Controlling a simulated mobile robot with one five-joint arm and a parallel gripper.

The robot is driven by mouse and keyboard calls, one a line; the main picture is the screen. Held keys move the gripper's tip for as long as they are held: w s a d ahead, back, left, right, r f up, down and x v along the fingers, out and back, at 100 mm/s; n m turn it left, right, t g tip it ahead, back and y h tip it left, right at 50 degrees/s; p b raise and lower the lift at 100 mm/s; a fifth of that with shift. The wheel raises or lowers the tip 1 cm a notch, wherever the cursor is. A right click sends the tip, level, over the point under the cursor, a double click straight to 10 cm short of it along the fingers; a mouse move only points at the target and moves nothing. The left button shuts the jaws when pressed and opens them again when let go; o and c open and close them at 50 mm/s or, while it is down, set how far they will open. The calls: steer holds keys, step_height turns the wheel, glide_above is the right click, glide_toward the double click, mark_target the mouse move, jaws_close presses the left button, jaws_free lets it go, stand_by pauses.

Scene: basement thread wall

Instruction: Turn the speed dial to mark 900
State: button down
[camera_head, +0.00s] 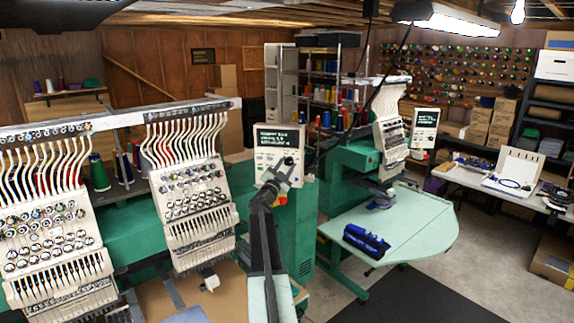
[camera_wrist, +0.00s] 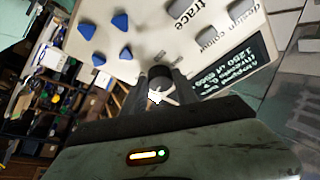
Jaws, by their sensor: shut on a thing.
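The control panel (camera_head: 280,143) is a pale box with a dark lit screen, standing on the near green machine in the head view. In the wrist view the panel (camera_wrist: 150,35) appears turned over, with blue arrow buttons, grey buttons and a dark text screen (camera_wrist: 235,70). The speed dial (camera_wrist: 160,72) is a dark round knob at the panel's edge. My gripper (camera_wrist: 158,88) is shut on the dial, one finger on each side. The fingers hide part of it, and I cannot read its mark. In the head view my gripper (camera_head: 277,180) covers the panel's lower part.
Embroidery heads (camera_head: 190,185) stand left of my arm. A second machine with a pale green table (camera_head: 400,225) stands at the right, with a blue object (camera_head: 366,241) on it. A white worktable (camera_head: 480,180) is farther right. Grey floor (camera_head: 490,270) is open at lower right.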

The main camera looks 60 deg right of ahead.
steer(key=shift+w+r+m+g+p, duration=0.1)
steer(key=shift+m+g+p, duration=0.3)
steer(key=shift+m, duration=0.6)
steer(key=c, duration=0.9)
jaws_free()
steer(key=shift+c, duration=0.2)
steer(key=shift+a, duration=0.1)
steer(key=b+v, duration=0.2)
steer(key=v, duration=0.5)
steer(key=shift+a, duration=0.4)
